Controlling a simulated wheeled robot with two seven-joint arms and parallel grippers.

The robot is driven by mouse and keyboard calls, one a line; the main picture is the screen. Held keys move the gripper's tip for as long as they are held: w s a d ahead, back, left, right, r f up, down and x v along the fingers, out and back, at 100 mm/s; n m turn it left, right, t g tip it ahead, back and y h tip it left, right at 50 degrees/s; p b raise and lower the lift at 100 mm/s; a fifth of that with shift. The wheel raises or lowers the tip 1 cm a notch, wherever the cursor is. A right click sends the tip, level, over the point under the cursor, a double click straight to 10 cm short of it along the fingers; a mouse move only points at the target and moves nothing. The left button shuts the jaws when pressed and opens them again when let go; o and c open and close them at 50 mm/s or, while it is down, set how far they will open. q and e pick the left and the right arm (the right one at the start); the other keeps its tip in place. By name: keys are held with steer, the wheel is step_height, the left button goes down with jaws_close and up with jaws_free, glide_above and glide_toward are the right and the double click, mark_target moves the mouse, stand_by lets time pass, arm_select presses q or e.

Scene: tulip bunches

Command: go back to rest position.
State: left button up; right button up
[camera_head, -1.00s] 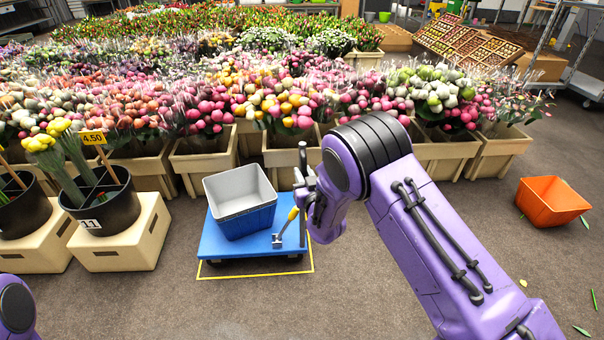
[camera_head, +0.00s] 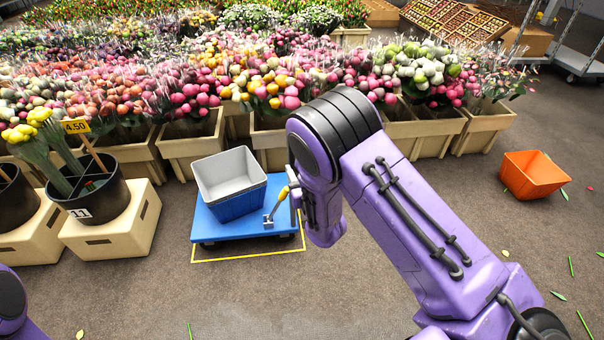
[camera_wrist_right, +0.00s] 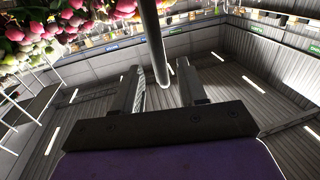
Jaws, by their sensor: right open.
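My right arm reaches in from the lower right in the head view, and its purple wrist (camera_head: 322,215) hides the gripper from above. In the right wrist view my right gripper (camera_wrist_right: 160,68) is open, with its two dark fingers apart. A grey pole (camera_wrist_right: 153,40) runs down between or just beyond them; I cannot tell whether it touches. A blue trolley (camera_head: 222,226) stands by the wrist, its upright largely hidden behind my arm. Only a purple piece of my left arm shows at the lower left; the left gripper is out of view.
A grey-and-blue crate (camera_head: 240,206) sits on the trolley, beside a yellow-handled part (camera_head: 283,193). A yellow floor line (camera_head: 250,256) borders the trolley. Flower boxes (camera_head: 190,150) stand behind, black buckets (camera_head: 100,200) left, an orange crate (camera_head: 535,177) right. The front floor is mostly clear.

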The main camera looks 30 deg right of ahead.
steer(key=s, duration=0.3)
steer(key=shift+s+a, duration=0.3)
steer(key=shift+s, duration=0.05)
steer(key=s+d+f+m+g, duration=0.3)
steer(key=s+f+g, duration=0.5)
steer(key=s+f, duration=0.6)
steer(key=s+f+m+g, duration=0.1)
steer(key=s+f+g, duration=0.25)
steer(key=s, duration=0.55)
steer(key=s+f+m+g, duration=0.1)
steer(key=s+f+g, duration=0.25)
steer(key=s, duration=0.55)
step_height(320, 180, up, 24)
steer(key=s+p, duration=0.1)
steer(key=p, duration=2.4)
steer(key=shift+s+f+h, duration=0.25)
steer(key=shift+h, duration=0.05)
